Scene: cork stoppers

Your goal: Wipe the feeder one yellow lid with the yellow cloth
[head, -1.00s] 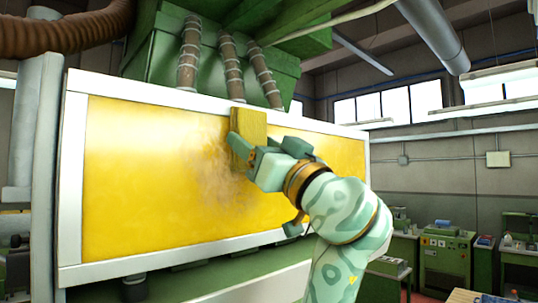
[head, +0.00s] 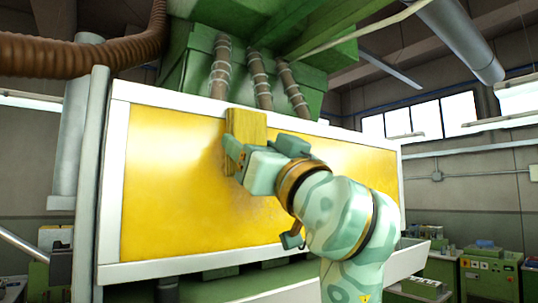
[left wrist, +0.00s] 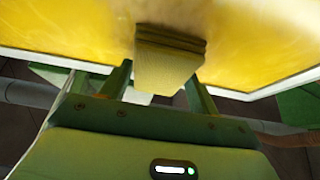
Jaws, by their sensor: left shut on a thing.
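The feeder's yellow lid (head: 170,190) is a large, upright yellow panel in a pale frame, filling the middle of the head view. It also shows across the top of the left wrist view (left wrist: 70,30), with faint pale streaks. The yellow cloth (head: 247,124) looks like a folded pad and lies against the lid's upper middle. It shows between the fingers in the left wrist view (left wrist: 167,62). My left gripper (head: 238,155) is shut on the cloth and hides part of the lid behind it. My right gripper is not in view.
Ribbed hoses (head: 263,88) run down behind the lid's top edge from a green housing (head: 190,62). A thick brown hose (head: 90,55) crosses the upper left, by a grey post (head: 90,150). Green machines (head: 488,272) stand at the far right.

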